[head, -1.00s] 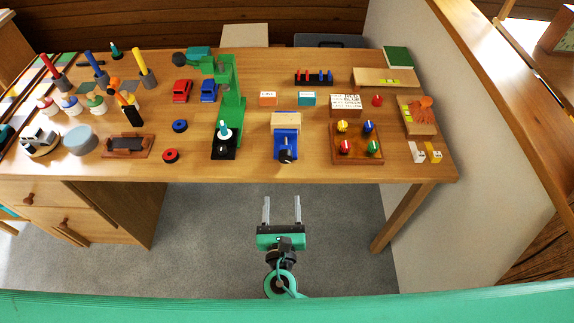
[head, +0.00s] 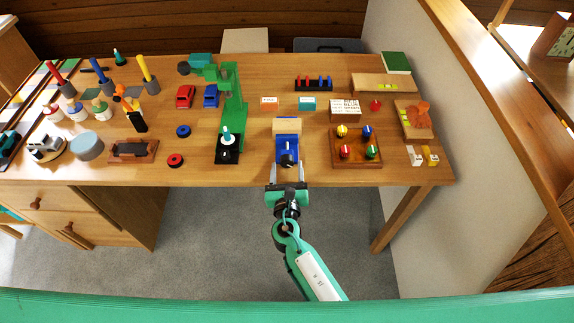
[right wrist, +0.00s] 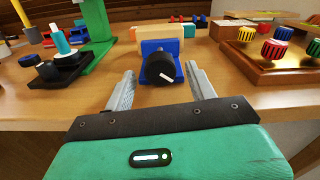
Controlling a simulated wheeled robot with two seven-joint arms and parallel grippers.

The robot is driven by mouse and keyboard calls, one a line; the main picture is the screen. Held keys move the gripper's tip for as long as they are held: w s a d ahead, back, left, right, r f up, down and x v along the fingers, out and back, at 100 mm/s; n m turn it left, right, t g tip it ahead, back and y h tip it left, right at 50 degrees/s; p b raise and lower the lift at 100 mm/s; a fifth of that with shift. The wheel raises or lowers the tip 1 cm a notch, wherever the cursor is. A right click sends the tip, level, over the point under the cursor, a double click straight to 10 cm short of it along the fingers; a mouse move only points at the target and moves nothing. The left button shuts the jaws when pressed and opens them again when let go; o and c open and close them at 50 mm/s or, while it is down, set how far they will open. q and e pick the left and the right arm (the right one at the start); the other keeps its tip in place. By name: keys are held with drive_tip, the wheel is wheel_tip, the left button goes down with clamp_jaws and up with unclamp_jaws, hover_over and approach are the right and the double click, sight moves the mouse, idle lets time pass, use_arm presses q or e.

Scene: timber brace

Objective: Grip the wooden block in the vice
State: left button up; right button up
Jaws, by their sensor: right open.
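The blue vice (head: 288,142) stands near the front edge of the table, with a black knob (head: 288,159) on its front. The pale wooden block (head: 287,125) sits at the top of the vice, towards its back. The right wrist view also shows the block (right wrist: 161,31), the vice (right wrist: 150,47) and the knob with a white mark (right wrist: 161,68). My right gripper (head: 287,172) is open at the table's front edge. In the right wrist view its fingers (right wrist: 161,88) stand to either side of the knob, apart from it. My left gripper is not in view.
A green press-like stand (head: 233,115) is left of the vice. A wooden board with several coloured knobs (head: 356,148) is to the right. The table front (head: 250,176) beside the vice is mostly clear.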

drive_tip(key=shift+w, duration=0.65)
drive_tip(key=c, duration=1)
drive_tip(key=shift+f+m, duration=0.1)
drive_tip(key=shift+m, duration=0.2)
